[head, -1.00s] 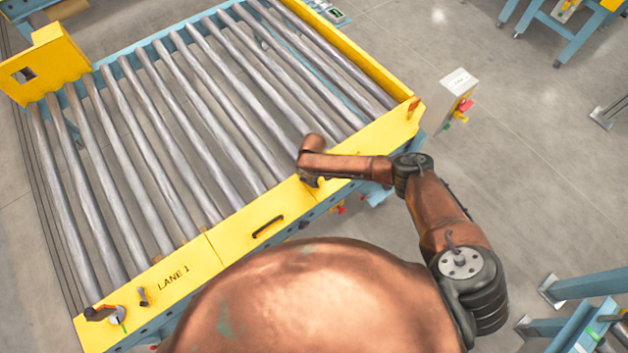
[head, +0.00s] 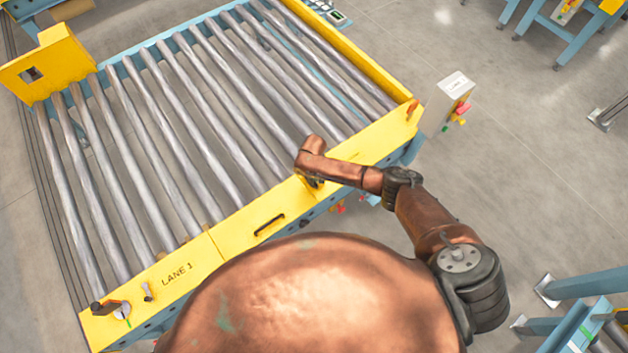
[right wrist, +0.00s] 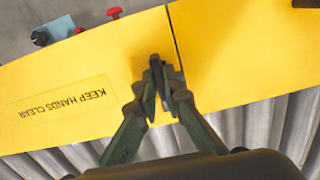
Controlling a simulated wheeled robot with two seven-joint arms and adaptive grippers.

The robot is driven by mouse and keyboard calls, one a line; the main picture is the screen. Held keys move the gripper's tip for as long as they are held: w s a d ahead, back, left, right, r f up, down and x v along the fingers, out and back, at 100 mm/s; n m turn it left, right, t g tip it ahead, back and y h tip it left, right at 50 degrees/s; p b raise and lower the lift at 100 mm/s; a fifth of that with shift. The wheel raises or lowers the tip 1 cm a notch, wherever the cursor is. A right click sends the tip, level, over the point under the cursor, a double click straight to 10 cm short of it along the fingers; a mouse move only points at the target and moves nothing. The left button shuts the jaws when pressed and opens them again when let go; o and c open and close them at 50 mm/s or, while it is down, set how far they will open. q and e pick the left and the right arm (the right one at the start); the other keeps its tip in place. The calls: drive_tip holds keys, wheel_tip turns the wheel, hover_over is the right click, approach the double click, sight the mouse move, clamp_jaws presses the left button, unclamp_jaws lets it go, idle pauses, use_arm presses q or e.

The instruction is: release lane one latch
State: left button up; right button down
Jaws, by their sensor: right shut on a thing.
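My right gripper (head: 313,184) is at the yellow front rail (head: 190,262) of the roller conveyor, to the right of the LANE 1 lettering. In the right wrist view its fingers (right wrist: 157,72) are close together on a small dark part, right beside a seam in the yellow rail (right wrist: 75,95). The fingers and wrist mostly hide that part, so I cannot tell its shape or whether it is the lane one latch. My left gripper is not in view.
A dark-ended lever (head: 108,308) and a small peg (head: 147,291) sit at the rail's left end. A black handle (head: 269,225) is left of my gripper. The rollers (head: 190,130) are empty. A grey control box (head: 452,90) stands to the right, with free floor around it.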

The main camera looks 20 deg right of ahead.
drive_tip(key=shift+w+d, duration=0.1)
drive_tip(key=c, duration=2)
unclamp_jaws()
drive_tip(key=shift+c, duration=0.2)
wheel_tip(320, 180, up, 12)
